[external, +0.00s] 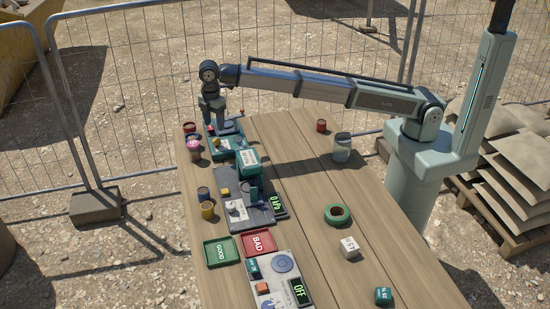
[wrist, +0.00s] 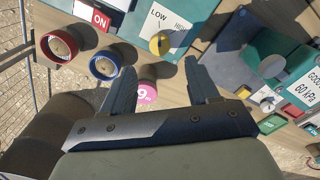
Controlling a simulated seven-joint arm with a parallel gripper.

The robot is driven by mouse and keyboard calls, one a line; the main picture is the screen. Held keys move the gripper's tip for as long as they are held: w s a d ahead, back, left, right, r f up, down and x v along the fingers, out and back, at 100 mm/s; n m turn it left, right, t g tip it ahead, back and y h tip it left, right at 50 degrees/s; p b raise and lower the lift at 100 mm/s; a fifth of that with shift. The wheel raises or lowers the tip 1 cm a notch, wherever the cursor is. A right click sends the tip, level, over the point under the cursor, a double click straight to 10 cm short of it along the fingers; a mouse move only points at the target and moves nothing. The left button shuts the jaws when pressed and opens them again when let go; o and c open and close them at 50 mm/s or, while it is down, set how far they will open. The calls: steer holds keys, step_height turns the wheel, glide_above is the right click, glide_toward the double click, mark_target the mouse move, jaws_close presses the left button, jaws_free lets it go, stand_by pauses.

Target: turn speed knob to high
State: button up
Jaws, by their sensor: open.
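The speed knob (wrist: 160,43) is a small yellow knob on a white plate (wrist: 172,28) marked LOW on the left and HIGH, partly cut off, on the right. In the wrist view it lies just beyond the gap between my fingertips. My gripper (wrist: 157,72) is open and empty, its fingers apart and pointing toward the knob. Which mark the knob points at is too small to tell.
A red ON sign (wrist: 98,17) stands left of the knob. A red-rimmed jar (wrist: 59,45), a blue-rimmed jar (wrist: 106,64) and a pink item (wrist: 147,91) sit close by. A teal device with a grey base (external: 236,208) stands nearer. The right table side has free room.

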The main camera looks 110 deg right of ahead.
mark_target(216, 140)
step_height(216, 140, down, 7)
steer(key=shift+f, duration=0.2)
stand_by(0.4)
steer(key=c, duration=1)
